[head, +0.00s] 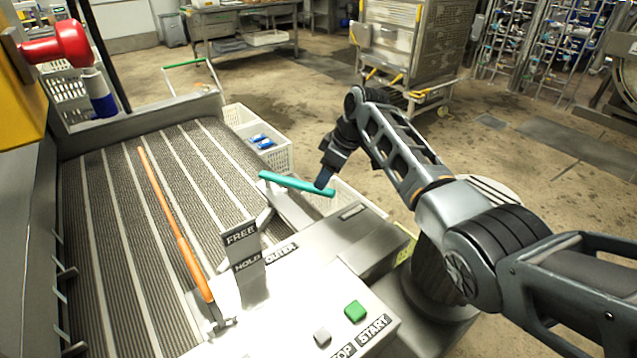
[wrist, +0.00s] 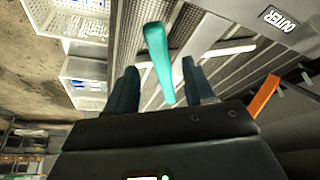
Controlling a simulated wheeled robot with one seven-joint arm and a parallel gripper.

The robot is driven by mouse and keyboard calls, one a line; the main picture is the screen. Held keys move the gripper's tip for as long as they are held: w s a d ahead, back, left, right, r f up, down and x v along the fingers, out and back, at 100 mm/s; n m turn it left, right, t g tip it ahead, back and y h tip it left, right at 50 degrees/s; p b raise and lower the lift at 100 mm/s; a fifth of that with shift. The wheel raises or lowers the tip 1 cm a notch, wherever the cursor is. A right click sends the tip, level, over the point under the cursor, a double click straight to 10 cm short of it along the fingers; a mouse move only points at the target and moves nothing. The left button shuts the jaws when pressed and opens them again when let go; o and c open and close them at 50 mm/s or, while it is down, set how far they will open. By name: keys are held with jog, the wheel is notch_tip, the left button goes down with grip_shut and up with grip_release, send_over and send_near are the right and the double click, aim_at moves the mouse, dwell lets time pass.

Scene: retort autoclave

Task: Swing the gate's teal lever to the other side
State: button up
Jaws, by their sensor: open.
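The teal lever (head: 280,180) is a flat bar at the right edge of the ribbed conveyor, above the grey housing. In the head view it slopes gently down to the right. My gripper (head: 323,182) is at its right end, pointing down. In the wrist view the teal lever (wrist: 158,55) lies between the two dark fingers of my open gripper (wrist: 160,78), with space visible on both sides. I cannot tell whether a finger touches it. The lever's pivot is not clearly visible.
A long orange bar (head: 165,205) crosses the conveyor (head: 100,220). Signs reading FREE (head: 240,234), HOLD and OUTER stand near the lever. A green START button (head: 355,311) is on the front panel. White crates (head: 270,150) stand beyond the conveyor.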

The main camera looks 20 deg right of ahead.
jog(key=shift+x, duration=2)
grip_shut()
